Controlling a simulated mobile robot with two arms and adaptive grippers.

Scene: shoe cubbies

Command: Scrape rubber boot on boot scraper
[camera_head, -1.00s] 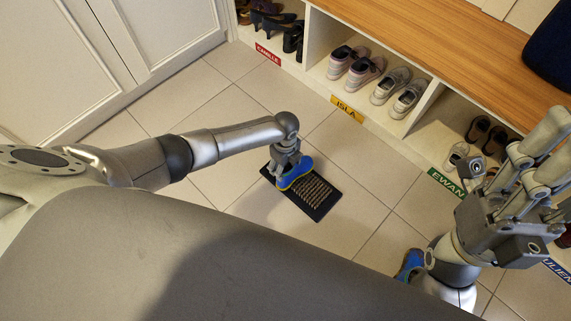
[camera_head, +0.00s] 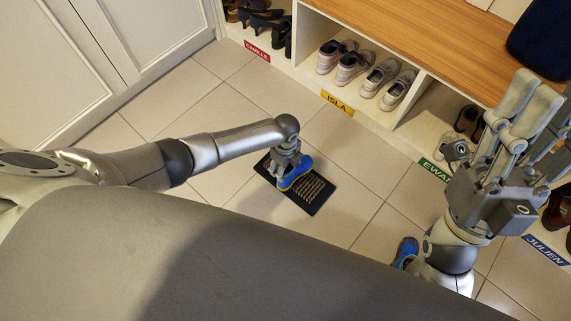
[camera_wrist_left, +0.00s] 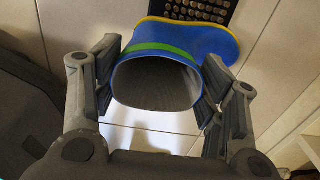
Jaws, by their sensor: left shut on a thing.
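A blue rubber boot (camera_head: 294,174) with a yellow sole edge is over the upper left part of the boot scraper (camera_head: 316,191), a black mat with rows of bristles on the floor. My left gripper (camera_head: 287,159) is shut on this boot. In the left wrist view the boot (camera_wrist_left: 180,47) shows its open top and green band between the fingers, with the scraper (camera_wrist_left: 205,10) beyond its toe. Whether the sole touches the bristles is hidden. A second blue boot (camera_head: 405,252) stands on the floor, partly behind my right arm. My right gripper (camera_head: 520,115) is raised, its fingers apart and empty.
A white cubby bench with a wooden top (camera_head: 420,35) runs along the upper right. It holds sneakers (camera_head: 381,77), dark heels (camera_head: 262,22) and other shoes above coloured name labels. White cabinet doors (camera_head: 50,60) stand at left. The tiled floor around the scraper is clear.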

